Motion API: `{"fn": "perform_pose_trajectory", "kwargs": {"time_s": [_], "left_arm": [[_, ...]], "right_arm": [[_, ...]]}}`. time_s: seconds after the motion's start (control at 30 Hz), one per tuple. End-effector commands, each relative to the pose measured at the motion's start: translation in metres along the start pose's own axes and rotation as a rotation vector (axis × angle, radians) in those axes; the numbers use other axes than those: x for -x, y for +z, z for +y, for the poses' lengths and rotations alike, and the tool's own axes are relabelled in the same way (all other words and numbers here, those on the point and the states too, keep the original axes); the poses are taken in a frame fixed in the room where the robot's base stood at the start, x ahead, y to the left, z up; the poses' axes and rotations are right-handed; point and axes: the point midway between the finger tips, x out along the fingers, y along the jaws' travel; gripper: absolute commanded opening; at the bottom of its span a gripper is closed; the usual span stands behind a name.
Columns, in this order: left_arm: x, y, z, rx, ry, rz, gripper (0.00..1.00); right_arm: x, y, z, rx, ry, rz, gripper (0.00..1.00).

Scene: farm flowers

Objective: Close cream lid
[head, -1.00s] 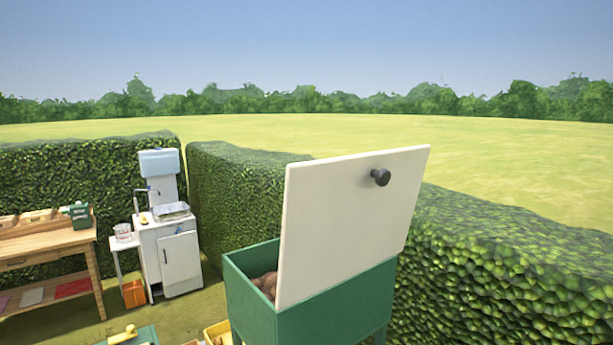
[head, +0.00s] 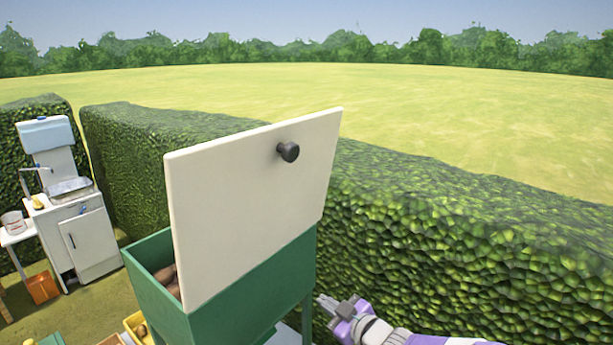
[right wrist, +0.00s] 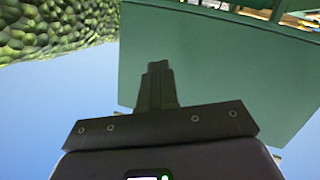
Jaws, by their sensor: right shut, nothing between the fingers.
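The cream lid (head: 235,205) stands open, steeply tilted up above the green box (head: 250,290). A dark round knob (head: 288,151) sticks out from the lid's upper right, on the side facing me. Brown lumps (head: 172,282) show inside the box at its left; the lid hides the rest. My right gripper (head: 325,302) is to the right of the box, below the lid, with its fingers together and empty. In the right wrist view the shut fingers (right wrist: 157,68) show against a green panel of the box (right wrist: 215,65). My left gripper is out of view.
A tall hedge (head: 450,230) runs behind and to the right of the box. A yellow crate (head: 138,326) is on the ground left of the box.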

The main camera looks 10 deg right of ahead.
Motion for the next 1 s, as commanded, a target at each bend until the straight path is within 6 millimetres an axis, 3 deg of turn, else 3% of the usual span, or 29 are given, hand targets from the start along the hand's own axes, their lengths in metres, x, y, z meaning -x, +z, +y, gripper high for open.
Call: {"fn": "perform_pose_trajectory", "kwargs": {"time_s": [0.03,0.1,0.2,0.3,0.4,0.53,0.67,0.83,1.0], "left_arm": [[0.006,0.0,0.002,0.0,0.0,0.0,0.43],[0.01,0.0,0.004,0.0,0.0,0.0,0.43],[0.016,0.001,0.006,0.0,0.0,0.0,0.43],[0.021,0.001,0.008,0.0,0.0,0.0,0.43],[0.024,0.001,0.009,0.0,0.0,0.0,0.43],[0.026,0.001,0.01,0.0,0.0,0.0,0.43],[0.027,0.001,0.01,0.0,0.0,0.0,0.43],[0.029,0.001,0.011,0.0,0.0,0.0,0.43],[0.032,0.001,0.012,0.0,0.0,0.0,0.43]], "right_arm": [[0.019,-0.051,0.025,0.13,0.034,0.091,0.0],[0.049,-0.111,0.046,0.315,0.067,0.198,0.0],[0.099,-0.186,0.063,0.576,0.115,0.317,0.0],[0.148,-0.241,0.069,0.805,0.159,0.393,0.0],[0.188,-0.277,0.067,0.984,0.193,0.432,0.0],[0.22,-0.301,0.063,1.126,0.219,0.45,0.0],[0.228,-0.31,0.06,1.178,0.225,0.454,0.0],[0.209,-0.319,0.058,1.181,0.221,0.455,0.0],[0.176,-0.335,0.056,1.177,0.22,0.455,0.0]]}}
